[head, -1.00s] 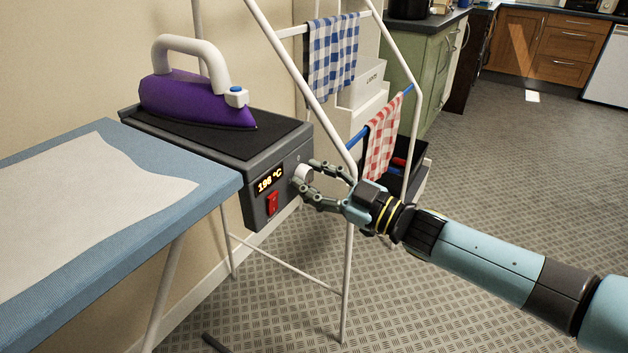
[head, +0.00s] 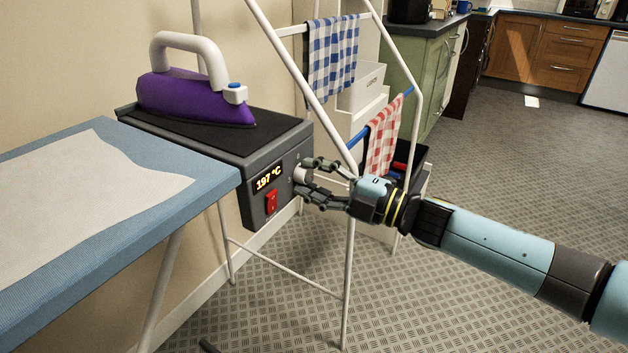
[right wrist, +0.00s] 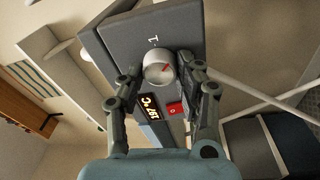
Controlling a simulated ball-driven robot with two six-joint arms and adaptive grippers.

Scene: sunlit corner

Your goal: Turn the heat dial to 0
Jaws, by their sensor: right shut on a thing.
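The heat dial (head: 301,174) is a pale round knob on the end face of the grey iron station (head: 220,143). The orange display (head: 268,178) reads 197 °C. A red rocker switch (head: 271,201) sits below it. My left gripper is out of view.
A purple iron (head: 190,97) rests on the station. A blue ironing board (head: 175,220) with a pale cloth lies to the left. A white airer (head: 300,75) with checked towels stands close behind my right gripper. Open floor lies to the right.

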